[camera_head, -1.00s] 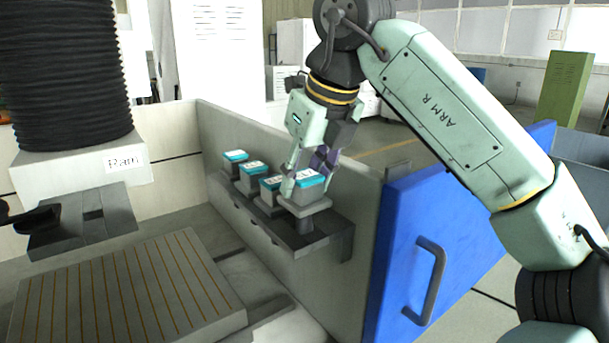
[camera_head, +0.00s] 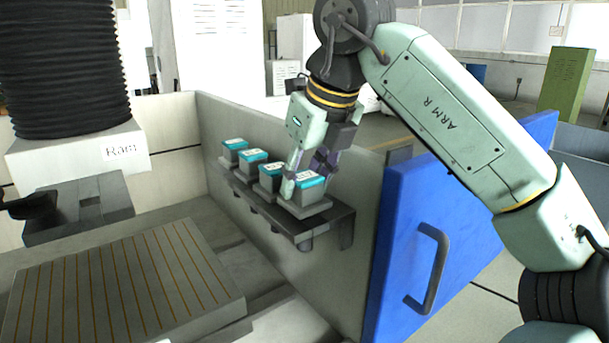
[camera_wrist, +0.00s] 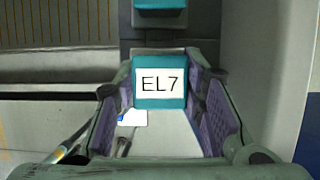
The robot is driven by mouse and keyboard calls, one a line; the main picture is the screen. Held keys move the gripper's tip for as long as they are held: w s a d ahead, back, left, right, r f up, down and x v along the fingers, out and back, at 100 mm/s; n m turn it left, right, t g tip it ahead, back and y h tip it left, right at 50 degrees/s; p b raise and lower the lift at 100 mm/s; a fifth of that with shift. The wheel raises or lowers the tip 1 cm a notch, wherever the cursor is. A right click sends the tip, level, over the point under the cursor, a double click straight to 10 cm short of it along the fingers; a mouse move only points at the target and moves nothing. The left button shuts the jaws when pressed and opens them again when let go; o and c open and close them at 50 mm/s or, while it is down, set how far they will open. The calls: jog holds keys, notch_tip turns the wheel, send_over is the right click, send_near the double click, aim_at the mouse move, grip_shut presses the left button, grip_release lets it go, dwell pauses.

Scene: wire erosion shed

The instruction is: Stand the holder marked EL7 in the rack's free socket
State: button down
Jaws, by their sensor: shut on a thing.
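The holder marked EL7 (camera_head: 311,185) is a grey block with a teal top and a square base plate. Its label reads clearly on the holder in the wrist view (camera_wrist: 160,85). My gripper (camera_head: 307,176) is shut on it, one finger on each side; both purple-padded fingers flank it in the wrist view (camera_wrist: 163,118). The holder is upright at the near end of the dark rack (camera_head: 280,222). Its base plate looks level with the rack top and its stem is hidden from above; a stub shows beneath the rack. I cannot tell whether the plate fully touches.
Three similar teal-topped holders, the nearest one (camera_head: 270,177) close beside EL7, stand along the rack. The rack is on a grey tank wall (camera_head: 350,180). A blue door (camera_head: 415,240) stands to the right, and a slotted table (camera_head: 120,285) lies lower left.

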jog(key=shift+f, duration=0.2)
dwell(0.4)
jog(key=shift+f, duration=0.25)
jog(key=c, duration=1)
grip_release()
jog(key=shift+o, duration=0.2)
jog(key=v, duration=1.2)
jog(key=shift+s+f, duration=0.1)
jog(key=shift+s, duration=0.05)
